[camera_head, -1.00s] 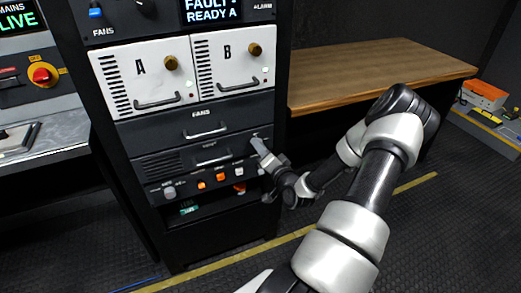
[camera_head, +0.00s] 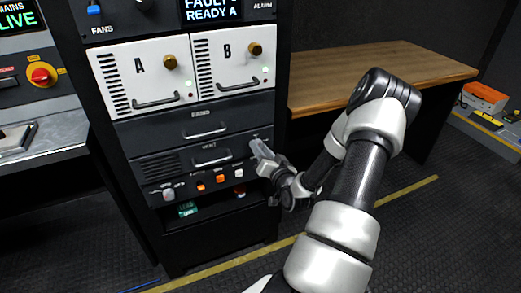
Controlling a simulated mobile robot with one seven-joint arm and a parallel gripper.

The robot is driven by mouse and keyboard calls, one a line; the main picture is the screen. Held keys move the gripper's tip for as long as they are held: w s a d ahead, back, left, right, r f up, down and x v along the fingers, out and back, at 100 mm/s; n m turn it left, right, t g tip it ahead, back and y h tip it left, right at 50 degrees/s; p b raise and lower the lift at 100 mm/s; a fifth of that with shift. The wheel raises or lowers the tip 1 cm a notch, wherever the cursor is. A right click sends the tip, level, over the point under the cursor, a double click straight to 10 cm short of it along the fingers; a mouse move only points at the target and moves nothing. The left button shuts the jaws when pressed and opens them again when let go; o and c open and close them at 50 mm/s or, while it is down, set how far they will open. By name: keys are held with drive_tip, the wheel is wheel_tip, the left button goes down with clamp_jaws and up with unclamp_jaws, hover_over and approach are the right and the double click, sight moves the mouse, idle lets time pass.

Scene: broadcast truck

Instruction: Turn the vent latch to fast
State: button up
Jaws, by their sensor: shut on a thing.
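The vent panel (camera_head: 172,165) is a dark rack unit with slots at its left, a bar handle and a "VENT" label. My gripper (camera_head: 257,146) reaches to the right end of this panel from the lower right. It is shut on a small part there, where the vent latch sits. The latch itself is hidden by the fingers, so its setting cannot be read.
Above are the dark fans drawer (camera_head: 160,130) and white modules A (camera_head: 140,80) and B (camera_head: 228,65) with brass knobs. Below is a row of orange and white switches (camera_head: 220,178). A wooden bench (camera_head: 370,70) stands right of the rack.

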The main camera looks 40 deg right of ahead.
drive_tip(key=o, duration=1.1)
drive_tip(key=shift+c, duration=0.2)
drive_tip(key=p+v, duration=0.2)
drive_tip(key=v, duration=1.5)
drive_tip(key=shift+s, duration=0.25)
